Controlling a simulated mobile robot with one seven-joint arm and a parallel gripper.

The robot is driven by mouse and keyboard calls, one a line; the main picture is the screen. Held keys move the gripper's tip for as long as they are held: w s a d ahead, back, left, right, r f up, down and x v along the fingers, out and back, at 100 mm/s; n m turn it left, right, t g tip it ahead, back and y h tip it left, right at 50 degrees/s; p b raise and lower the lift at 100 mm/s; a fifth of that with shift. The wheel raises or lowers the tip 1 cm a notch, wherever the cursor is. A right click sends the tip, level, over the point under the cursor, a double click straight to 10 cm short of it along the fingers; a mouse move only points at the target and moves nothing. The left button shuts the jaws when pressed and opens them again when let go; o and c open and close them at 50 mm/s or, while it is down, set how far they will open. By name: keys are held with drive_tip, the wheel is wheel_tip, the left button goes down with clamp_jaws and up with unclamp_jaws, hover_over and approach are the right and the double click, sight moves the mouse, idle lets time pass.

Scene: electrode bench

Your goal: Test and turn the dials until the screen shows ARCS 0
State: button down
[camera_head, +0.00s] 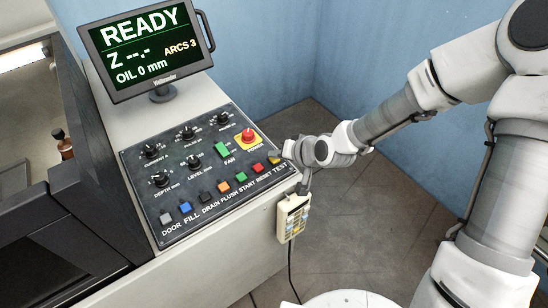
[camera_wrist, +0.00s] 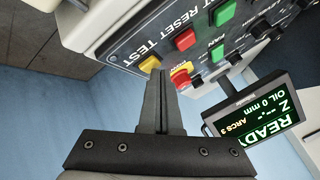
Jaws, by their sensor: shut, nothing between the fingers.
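The screen (camera_head: 146,47) reads READY, Z --.-, ARCS 3 and OIL 0 mm. It also shows, upside down, in the wrist view (camera_wrist: 255,118). On the dark panel (camera_head: 165,225) are several black dials, among them CURRENT A (camera_head: 150,151), PULSE (camera_head: 187,132), LEVEL mm (camera_head: 194,160) and DEPTH mm (camera_head: 159,180); the upper right dial (camera_head: 223,118) has a label too small to read. The yellow TEST button (camera_head: 275,160) is at the panel's right end. My gripper (camera_wrist: 154,75) is shut and empty, its tips close by the TEST button; I cannot tell whether they touch.
A row of coloured buttons with a blue FILL button (camera_head: 185,208) runs along the panel's front. A red POWER knob (camera_head: 248,136) and green FAN switch (camera_head: 222,150) sit near my gripper. A handheld pendant (camera_head: 292,218) hangs at the cabinet's right side. Open floor lies to the right.

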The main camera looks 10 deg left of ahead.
drive_tip(key=shift+r+p, duration=0.75)
drive_tip(key=shift+r, duration=0.15)
wheel_tip(320, 180, up, 6)
drive_tip(key=p, duration=0.5)
idle(0.8)
